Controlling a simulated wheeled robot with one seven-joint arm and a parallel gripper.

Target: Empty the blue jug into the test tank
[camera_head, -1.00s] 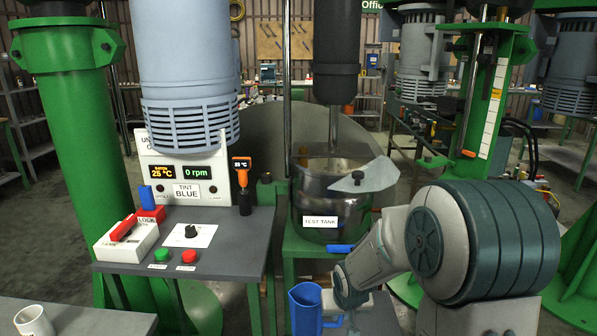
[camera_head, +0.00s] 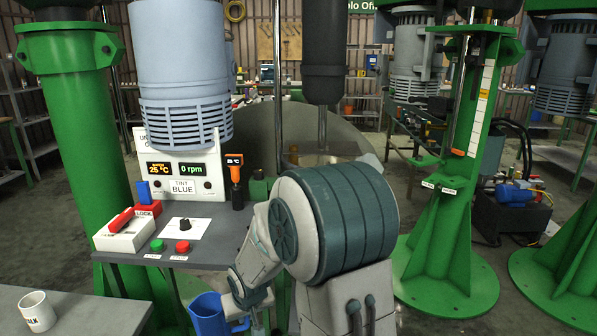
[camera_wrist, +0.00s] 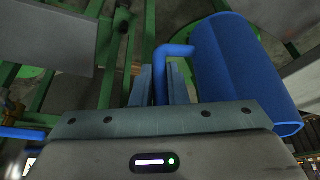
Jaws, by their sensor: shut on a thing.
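The blue jug (camera_head: 208,314) is at the bottom of the head view, low in front of the control bench. My gripper (camera_wrist: 163,88) is shut on the jug's handle, as the wrist view shows, with the jug body (camera_wrist: 240,70) to the right of the fingers. In the head view the jug looks about upright, with its open top up. What is inside it cannot be seen. The test tank is almost wholly hidden behind my arm in the head view; only a bit of its upper part (camera_head: 318,160) seems to show under the dark mixer column.
A control bench (camera_head: 218,238) with a display panel (camera_head: 180,170), red and green buttons and a lock switch stands to the left of my arm. A white mug (camera_head: 37,311) is on a table at lower left. Green columns (camera_head: 447,240) stand at right.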

